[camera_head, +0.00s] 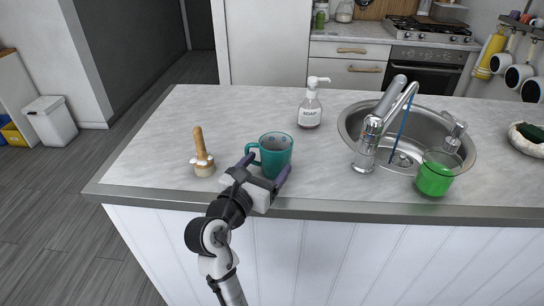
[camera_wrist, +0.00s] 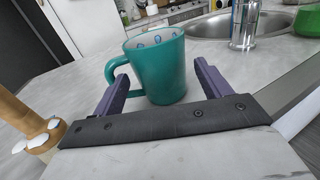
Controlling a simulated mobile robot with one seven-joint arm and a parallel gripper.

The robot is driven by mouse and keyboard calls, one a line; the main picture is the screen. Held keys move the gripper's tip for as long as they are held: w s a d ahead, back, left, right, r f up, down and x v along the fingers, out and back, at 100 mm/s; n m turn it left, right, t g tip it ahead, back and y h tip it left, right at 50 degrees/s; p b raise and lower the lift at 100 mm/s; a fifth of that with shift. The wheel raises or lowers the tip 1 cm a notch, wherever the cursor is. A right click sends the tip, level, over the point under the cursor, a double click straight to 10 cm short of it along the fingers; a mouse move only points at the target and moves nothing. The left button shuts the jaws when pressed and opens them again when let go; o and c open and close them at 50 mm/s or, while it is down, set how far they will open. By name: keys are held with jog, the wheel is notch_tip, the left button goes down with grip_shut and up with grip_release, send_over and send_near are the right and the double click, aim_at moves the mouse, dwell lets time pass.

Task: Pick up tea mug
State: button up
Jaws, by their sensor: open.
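The tea mug (camera_head: 276,152) is teal with a handle on its left side. It stands upright on the grey marbled counter, near the front edge. In the wrist view the mug (camera_wrist: 162,70) stands just beyond and between the fingers, with its handle near the left finger. My gripper (camera_head: 266,164) is open and reaches in from the front edge, one finger on each side of the mug's near side. It also shows in the wrist view (camera_wrist: 162,82). I cannot tell whether either finger touches the mug.
A wooden-handled brush (camera_head: 203,158) stands left of the mug. A soap bottle (camera_head: 310,108) stands behind it. To the right are a tap (camera_head: 369,140), a round sink (camera_head: 350,122) and a green container (camera_head: 434,178). The counter's left part is clear.

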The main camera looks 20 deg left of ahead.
aim_at(269, 161)
jog(key=w, duration=0.1)
jog(key=w+p, duration=0.1)
jog(key=w, duration=0.3)
jog(key=shift+w+d+f+p, duration=0.1)
jog(key=shift+w+d+p, duration=0.05)
jog(key=shift+d+p, duration=0.15)
jog(key=shift+a, duration=0.1)
jog(key=c, duration=1.1)
jog(key=shift+r, duration=0.2)
notch_tip(269, 161, up, 19)
jog(key=shift+r, duration=0.1)
dwell(0.3)
